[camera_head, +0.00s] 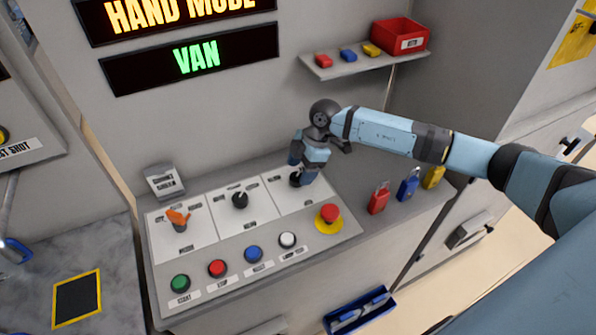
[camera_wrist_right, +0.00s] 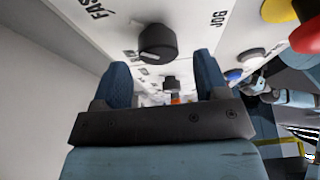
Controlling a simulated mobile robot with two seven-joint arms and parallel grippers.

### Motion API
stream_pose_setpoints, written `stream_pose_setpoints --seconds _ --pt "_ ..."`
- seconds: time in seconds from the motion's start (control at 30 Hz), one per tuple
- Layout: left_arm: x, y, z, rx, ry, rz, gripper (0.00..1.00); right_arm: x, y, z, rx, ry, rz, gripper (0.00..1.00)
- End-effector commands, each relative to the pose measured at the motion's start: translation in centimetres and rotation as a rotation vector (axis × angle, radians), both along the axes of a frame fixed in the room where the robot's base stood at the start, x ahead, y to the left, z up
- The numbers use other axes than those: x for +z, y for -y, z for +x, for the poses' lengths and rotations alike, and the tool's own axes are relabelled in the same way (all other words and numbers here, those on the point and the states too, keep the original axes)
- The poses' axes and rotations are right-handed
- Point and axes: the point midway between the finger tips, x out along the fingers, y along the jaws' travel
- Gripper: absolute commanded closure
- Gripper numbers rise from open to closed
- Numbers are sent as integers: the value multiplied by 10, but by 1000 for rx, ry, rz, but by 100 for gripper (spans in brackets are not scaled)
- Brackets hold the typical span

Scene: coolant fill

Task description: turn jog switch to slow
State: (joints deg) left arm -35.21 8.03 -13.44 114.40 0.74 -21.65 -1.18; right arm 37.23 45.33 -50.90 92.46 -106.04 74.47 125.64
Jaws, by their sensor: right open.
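The black jog switch (camera_head: 295,180) is a round knob on the right white plate of the sloping panel, partly hidden by my right gripper in the head view. In the right wrist view the jog switch (camera_wrist_right: 157,43) shows whole, with "FAST" on one side and "JOG" on the other. Its exact setting is hard to read. My right gripper (camera_head: 303,181) is at the knob, pointing down at the panel. In the wrist view its two blue fingers (camera_wrist_right: 163,75) are apart, with the knob close beyond the gap and not gripped.
A black knob (camera_head: 240,200) and an orange-handled switch (camera_head: 178,218) sit left on the panel. A red emergency button (camera_head: 329,213) on yellow stands close to my gripper's right. Coloured buttons line the front. Padlocks (camera_head: 378,198) stand on the right ledge. A shelf (camera_head: 350,67) is above.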

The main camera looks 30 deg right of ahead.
Motion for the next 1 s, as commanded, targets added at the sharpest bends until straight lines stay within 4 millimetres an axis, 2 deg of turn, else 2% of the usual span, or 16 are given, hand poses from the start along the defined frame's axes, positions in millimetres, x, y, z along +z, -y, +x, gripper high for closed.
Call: stream_pose_setpoints --seconds 0.2,0.53,0.73,1.0 --pt "2 0 0 0 0 0 57 -19 -8 1 0 0 1 33" --pt "0 0 -1 0 -5 1 57 -22 -8 1 0 1 0 33" --pt "0 0 -1 0 -5 1 57 -22 -8 1 0 1 0 79" --pt "1 0 -1 -1 -3 0 57 -22 -8 1 17 1 0 80"
